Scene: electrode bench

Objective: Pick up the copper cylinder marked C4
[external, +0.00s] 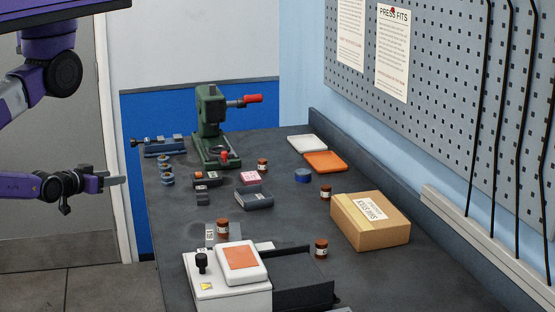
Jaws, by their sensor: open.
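Several small copper-brown cylinders with pale labels stand upright on the dark bench: one (262,165) near the green press, one (326,192) behind the cardboard box, one (222,227) behind the white device, and one (321,248) in front of the box. The labels are too small to read, so I cannot tell which is C4. My gripper (120,181) is at the left, off the bench's left edge and apart from all the cylinders. It is open and empty, pointing right.
The bench (290,220) also holds a green press (209,120) with red handles, a cardboard box (372,222), a white device (225,290), an orange tray (325,161), a white tray (307,143), a blue round item (303,176) and a dark block (254,198). A pegboard wall (450,100) rises at right.

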